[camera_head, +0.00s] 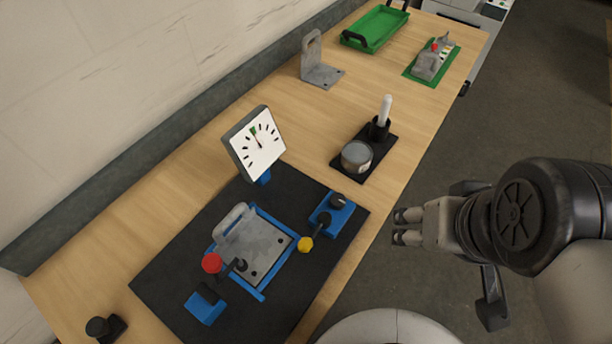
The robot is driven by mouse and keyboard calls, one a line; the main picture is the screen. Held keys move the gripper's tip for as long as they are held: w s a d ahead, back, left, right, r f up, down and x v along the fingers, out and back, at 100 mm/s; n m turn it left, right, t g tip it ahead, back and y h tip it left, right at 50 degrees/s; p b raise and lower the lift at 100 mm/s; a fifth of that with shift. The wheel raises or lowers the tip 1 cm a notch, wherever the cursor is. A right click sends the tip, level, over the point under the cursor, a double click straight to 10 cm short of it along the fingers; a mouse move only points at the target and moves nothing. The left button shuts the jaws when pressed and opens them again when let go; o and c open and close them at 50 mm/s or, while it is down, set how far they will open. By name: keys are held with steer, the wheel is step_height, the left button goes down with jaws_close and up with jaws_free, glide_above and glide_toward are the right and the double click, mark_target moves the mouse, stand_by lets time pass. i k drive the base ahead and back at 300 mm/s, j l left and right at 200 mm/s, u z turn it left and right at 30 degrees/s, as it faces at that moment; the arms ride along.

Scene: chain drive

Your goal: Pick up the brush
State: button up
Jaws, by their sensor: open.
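The brush (385,109) appears to be the item with a white, upright handle in a small black holder (378,129). Its lower end is hidden in the holder. My gripper (400,226) is open and empty, with its two fingertips apart and pointing left. It is in front of the bench edge, below and slightly right of the brush in the picture, well apart from it.
A grey round tin (357,156) stands beside the holder on a black tray (344,172). A dial gauge (258,143) and a blue fixture (255,251) with a metal bracket are left. A green tray (375,28) and a grey bracket (318,68) are farther back.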

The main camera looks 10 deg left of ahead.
mark_target(386, 102)
steer(key=i+l+u, duration=0.2)
steer(key=u, duration=0.15)
steer(key=i+l+u, duration=0.1)
steer(key=l+u, duration=0.3)
steer(key=i+l+u, duration=0.1)
steer(key=l+u, duration=0.6)
steer(key=l, duration=0.15)
steer(key=l+u, duration=0.1)
steer(key=l, duration=1.6)
steer(key=i, duration=0.05)
